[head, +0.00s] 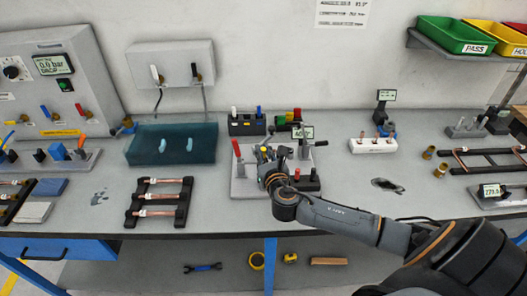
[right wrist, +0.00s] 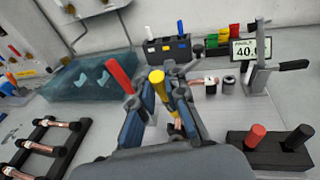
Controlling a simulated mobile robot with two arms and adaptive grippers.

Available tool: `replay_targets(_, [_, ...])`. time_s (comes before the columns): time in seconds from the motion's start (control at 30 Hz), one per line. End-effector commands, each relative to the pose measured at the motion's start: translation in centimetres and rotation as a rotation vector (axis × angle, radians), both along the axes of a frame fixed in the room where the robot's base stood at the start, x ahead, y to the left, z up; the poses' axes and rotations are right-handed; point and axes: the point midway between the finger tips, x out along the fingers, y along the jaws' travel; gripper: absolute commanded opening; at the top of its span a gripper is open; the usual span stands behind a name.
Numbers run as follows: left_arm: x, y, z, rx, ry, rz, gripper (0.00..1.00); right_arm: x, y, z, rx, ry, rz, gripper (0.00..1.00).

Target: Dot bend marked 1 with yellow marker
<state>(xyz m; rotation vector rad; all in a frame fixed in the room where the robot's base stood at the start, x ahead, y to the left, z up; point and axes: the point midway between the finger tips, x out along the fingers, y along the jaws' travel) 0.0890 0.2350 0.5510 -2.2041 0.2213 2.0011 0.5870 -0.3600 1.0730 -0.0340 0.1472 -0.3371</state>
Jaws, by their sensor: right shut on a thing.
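My right gripper (head: 270,160) is over the grey bending fixture (head: 240,188) in the middle of the bench. It is shut on the yellow marker (right wrist: 157,80), which stands roughly upright between the fingers in the right wrist view. The marker's lower end is hidden by my gripper. A copper piece (right wrist: 178,123) shows just beyond and below the fingers; I cannot read a number on it or tell whether the marker touches it. Straight copper tubes (head: 158,197) with white labels lie across a black rack left of the fixture. My left gripper is not in view.
A red-handled lever (right wrist: 120,76) stands close left of the marker. A marker holder (head: 247,124) with white and blue markers is behind. A display reading 40 (right wrist: 249,50), a tall grey lever and a black block (right wrist: 268,147) with red and black knobs stand right.

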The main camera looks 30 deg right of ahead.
Motion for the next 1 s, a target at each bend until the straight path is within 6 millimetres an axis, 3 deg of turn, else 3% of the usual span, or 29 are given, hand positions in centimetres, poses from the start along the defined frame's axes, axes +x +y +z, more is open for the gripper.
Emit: replay_targets(1.0, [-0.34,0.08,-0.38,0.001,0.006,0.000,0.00,0.12,-0.07,-0.50,0.000,0.000,0.000,0.00])
